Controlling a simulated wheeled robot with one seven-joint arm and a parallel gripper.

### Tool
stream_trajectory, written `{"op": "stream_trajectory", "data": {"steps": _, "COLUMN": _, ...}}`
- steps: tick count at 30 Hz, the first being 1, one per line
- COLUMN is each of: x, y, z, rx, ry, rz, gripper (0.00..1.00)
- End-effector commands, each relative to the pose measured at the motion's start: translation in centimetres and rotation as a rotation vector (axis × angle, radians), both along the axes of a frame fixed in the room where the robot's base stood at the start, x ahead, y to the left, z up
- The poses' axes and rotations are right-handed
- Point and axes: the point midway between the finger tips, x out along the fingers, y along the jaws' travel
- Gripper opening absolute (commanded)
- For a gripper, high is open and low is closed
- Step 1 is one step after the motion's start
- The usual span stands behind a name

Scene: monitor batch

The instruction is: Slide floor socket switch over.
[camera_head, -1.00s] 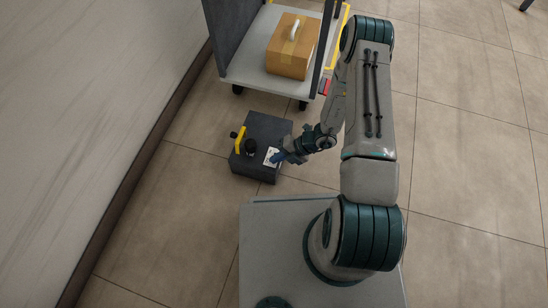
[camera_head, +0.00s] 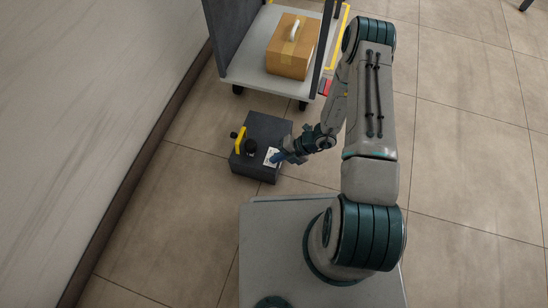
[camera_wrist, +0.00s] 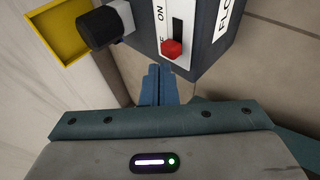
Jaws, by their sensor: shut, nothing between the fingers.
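The floor socket box (camera_head: 248,166) is dark grey and stands on the floor, with a white label plate (camera_head: 271,153) on its top. In the wrist view, the switch's red knob (camera_wrist: 172,48) sits at the near end of a dark slot (camera_wrist: 178,27) in the white plate. "ON" lettering is beside the slot. My gripper (camera_wrist: 158,72) shows shut blue fingers just below the red knob in the picture. I cannot tell whether they touch it. In the head view, my gripper (camera_head: 280,158) is at the box's right side and covers the switch.
A black knob (camera_wrist: 104,26) and a yellow frame (camera_wrist: 65,48) are left of the switch. A wall (camera_head: 95,105) runs along the left. Floor at the right is clear.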

Motion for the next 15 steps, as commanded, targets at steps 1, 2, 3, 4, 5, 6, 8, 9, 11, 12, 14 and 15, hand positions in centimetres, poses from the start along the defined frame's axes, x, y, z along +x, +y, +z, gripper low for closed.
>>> {"op": "stream_trajectory", "data": {"steps": 1, "x": 0.01, "y": 0.00, "z": 0.00, "rx": 0.000, "ry": 0.000, "rz": 0.000, "gripper": 0.00}}
{"op": "stream_trajectory", "data": {"steps": 2, "x": 0.03, "y": 0.00, "z": -0.01, "rx": 0.000, "ry": 0.000, "rz": 0.000, "gripper": 0.00}}
{"op": "stream_trajectory", "data": {"steps": 3, "x": 0.08, "y": -0.02, "z": -0.01, "rx": 0.000, "ry": 0.000, "rz": 0.000, "gripper": 0.00}}
{"op": "stream_trajectory", "data": {"steps": 4, "x": 0.13, "y": -0.03, "z": -0.01, "rx": 0.000, "ry": -0.001, "rz": 0.001, "gripper": 0.00}}
{"op": "stream_trajectory", "data": {"steps": 5, "x": 0.18, "y": -0.05, "z": -0.02, "rx": 0.000, "ry": -0.001, "rz": 0.000, "gripper": 0.00}}
{"op": "stream_trajectory", "data": {"steps": 6, "x": 0.27, "y": -0.08, "z": -0.02, "rx": 0.000, "ry": -0.001, "rz": 0.000, "gripper": 0.00}}
{"op": "stream_trajectory", "data": {"steps": 8, "x": 0.39, "y": -0.13, "z": -0.02, "rx": 0.000, "ry": -0.001, "rz": 0.000, "gripper": 0.00}}
{"op": "stream_trajectory", "data": {"steps": 9, "x": 0.47, "y": -0.15, "z": -0.02, "rx": 0.000, "ry": -0.001, "rz": 0.000, "gripper": 0.00}}
{"op": "stream_trajectory", "data": {"steps": 11, "x": 0.59, "y": -0.18, "z": -0.02, "rx": 0.001, "ry": -0.002, "rz": 0.000, "gripper": 0.00}}
{"op": "stream_trajectory", "data": {"steps": 12, "x": 0.66, "y": -0.21, "z": -0.02, "rx": 0.001, "ry": -0.002, "rz": 0.000, "gripper": 0.00}}
{"op": "stream_trajectory", "data": {"steps": 14, "x": 0.77, "y": -0.26, "z": -0.01, "rx": 0.001, "ry": -0.002, "rz": 0.000, "gripper": 0.00}}
{"op": "stream_trajectory", "data": {"steps": 15, "x": 0.84, "y": -0.28, "z": -0.01, "rx": 0.001, "ry": -0.002, "rz": 0.000, "gripper": 0.00}}
